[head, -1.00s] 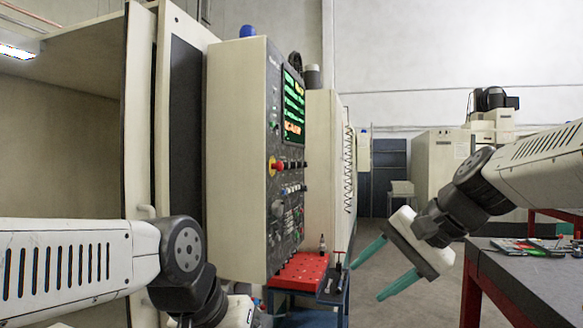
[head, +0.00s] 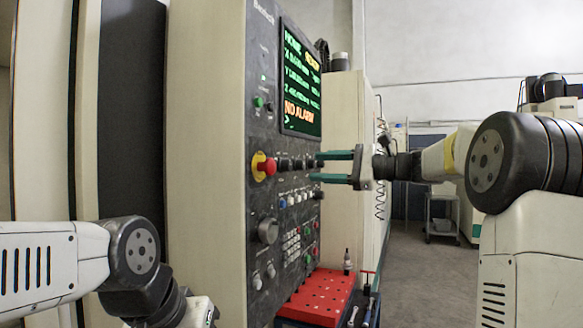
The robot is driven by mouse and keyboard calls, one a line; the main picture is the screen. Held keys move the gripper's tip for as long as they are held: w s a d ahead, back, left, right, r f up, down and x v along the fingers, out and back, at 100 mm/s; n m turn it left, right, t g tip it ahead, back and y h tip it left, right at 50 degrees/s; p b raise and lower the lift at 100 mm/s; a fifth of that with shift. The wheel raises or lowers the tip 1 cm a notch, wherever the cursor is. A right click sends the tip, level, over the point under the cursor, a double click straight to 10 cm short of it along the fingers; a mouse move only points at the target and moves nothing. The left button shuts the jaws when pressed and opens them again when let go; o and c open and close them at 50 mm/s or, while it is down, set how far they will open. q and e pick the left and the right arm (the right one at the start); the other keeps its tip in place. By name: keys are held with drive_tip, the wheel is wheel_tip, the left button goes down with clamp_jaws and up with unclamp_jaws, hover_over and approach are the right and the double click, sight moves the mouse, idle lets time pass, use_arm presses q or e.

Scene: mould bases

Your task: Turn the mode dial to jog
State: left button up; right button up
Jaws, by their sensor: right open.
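The control panel (head: 262,195) of the machine faces right, seen at a steep angle. A row of black knobs (head: 284,164) sits below its screen, right of a red emergency button on a yellow base. A larger grey dial (head: 268,231) is lower on the panel. I cannot read the labels, so I cannot tell which knob is the mode dial. My right gripper (head: 316,166) is open and points left at the right end of the knob row, its green fingers one above the other. Whether they touch a knob is unclear. My left arm is at lower left, its fingers out of frame.
The lit screen (head: 299,85) reads "NO ALARM" near its bottom. A red tool tray (head: 318,292) with holes stands below the panel, with hand tools beside it. Open floor lies to the right, with a grey cart (head: 442,215) farther back.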

sight(291, 166)
drive_tip(key=x, duration=0.7)
drive_tip(key=shift+w+a, duration=0.1)
drive_tip(key=shift+a, duration=0.25)
drive_tip(key=shift+c, duration=0.4)
clamp_jaws()
